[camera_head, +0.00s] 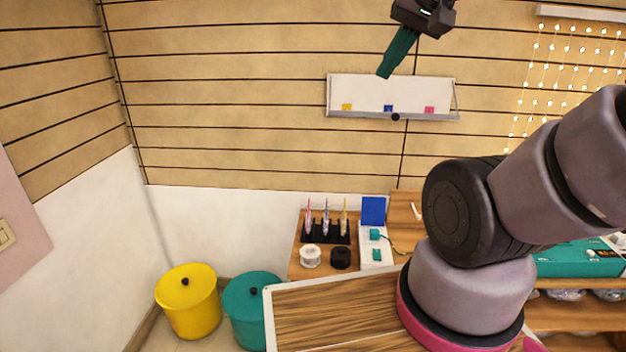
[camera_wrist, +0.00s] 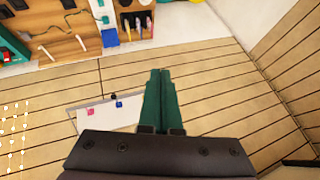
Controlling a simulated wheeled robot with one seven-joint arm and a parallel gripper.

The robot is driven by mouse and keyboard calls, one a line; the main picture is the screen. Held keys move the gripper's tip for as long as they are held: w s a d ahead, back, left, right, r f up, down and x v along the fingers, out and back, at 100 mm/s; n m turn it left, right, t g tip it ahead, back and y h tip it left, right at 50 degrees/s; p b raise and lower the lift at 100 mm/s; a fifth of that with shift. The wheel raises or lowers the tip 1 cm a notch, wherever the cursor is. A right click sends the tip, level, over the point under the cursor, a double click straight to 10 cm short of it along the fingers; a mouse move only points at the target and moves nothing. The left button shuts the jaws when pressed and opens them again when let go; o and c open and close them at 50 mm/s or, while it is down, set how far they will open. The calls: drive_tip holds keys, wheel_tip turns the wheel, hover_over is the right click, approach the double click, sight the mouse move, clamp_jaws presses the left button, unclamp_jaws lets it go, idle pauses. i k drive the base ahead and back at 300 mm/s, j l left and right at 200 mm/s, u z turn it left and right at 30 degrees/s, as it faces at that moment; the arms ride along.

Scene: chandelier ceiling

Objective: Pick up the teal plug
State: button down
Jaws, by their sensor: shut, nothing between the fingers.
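A small teal plug (camera_head: 375,235) with a teal cord is on a white strip (camera_head: 376,256) on the wooden shelf, in the head view. A second small teal piece sits lower on the same strip; I cannot tell what it is. My gripper (camera_head: 385,72) has teal fingers and is high up in front of the slatted wall, far above and apart from the plug. In the wrist view my gripper (camera_wrist: 160,73) shows its two fingers together, with nothing between them. The strip (camera_wrist: 101,8) shows at the top there, small.
A black holder (camera_head: 325,238) with several pens, a white roll (camera_head: 310,256) and a black one (camera_head: 340,258) stand left of the strip. A blue panel (camera_head: 373,210) stands behind it. A whiteboard (camera_head: 390,96) hangs on the wall. Yellow (camera_head: 188,305) and teal (camera_head: 250,315) bins stand lower left.

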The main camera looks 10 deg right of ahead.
sight(374, 235)
drive_tip(key=l+z, duration=0.1)
drive_tip(key=z, duration=0.35)
drive_tip(key=k+l+z, duration=0.1)
drive_tip(key=z, duration=0.35)
drive_tip(key=l+z, duration=0.2)
drive_tip(key=z, duration=0.2)
drive_tip(key=l+z, duration=0.15)
drive_tip(key=z, duration=0.45)
drive_tip(key=j+u, duration=0.4)
drive_tip(key=j, duration=0.55)
drive_tip(key=i+j+u, duration=0.1)
drive_tip(key=j+u, duration=0.25)
drive_tip(key=j, duration=0.55)
